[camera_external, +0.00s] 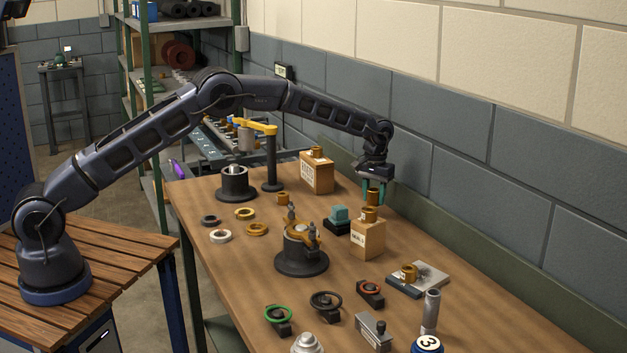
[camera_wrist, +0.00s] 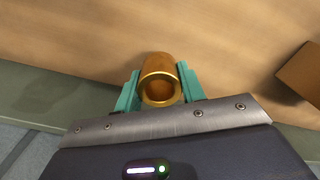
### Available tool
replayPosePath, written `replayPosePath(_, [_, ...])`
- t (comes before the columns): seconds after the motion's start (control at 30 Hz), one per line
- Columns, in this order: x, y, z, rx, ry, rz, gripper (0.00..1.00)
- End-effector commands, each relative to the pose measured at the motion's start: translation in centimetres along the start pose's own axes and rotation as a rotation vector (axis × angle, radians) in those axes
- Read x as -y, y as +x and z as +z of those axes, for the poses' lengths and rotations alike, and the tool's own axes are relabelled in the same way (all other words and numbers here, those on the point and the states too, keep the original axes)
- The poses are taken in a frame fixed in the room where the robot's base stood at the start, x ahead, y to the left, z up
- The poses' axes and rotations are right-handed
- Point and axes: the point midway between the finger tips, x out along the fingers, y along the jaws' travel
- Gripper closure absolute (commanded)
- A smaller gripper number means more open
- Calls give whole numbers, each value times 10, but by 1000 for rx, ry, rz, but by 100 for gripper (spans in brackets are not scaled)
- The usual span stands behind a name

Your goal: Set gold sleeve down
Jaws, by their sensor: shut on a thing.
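My gripper (camera_external: 374,190) hangs over the back part of the bench, near the wall. Its teal fingers are shut on a gold sleeve (camera_external: 372,196). The wrist view shows the sleeve (camera_wrist: 158,62) between both fingers (camera_wrist: 160,84), its open end facing the camera. Its height above the bench is hard to tell. Similar gold sleeves sit on the front cardboard box (camera_external: 369,213), on the rear cardboard box (camera_external: 316,151), on the bench (camera_external: 282,199) and on a grey plate (camera_external: 408,271).
The front box (camera_external: 368,240) stands just in front of my gripper. A teal block on a black base (camera_external: 338,219) is to its left. A clamp fixture on a round base (camera_external: 301,262) stands mid-bench. Bare bench (camera_external: 410,225) lies right of the box.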

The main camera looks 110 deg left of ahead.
Motion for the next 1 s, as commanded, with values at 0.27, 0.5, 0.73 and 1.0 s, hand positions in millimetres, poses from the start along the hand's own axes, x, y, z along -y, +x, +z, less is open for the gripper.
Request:
replayPosePath(0.27, [0, 32, 0, 1, 1, 0, 88])
replayPosePath(0.5, [0, 32, 0, 1, 0, 0, 88])
replayPosePath(0.73, [0, 34, 0, 1, 0, -1, 41])
replayPosePath(1.0, [0, 34, 0, 1, 0, 0, 39])
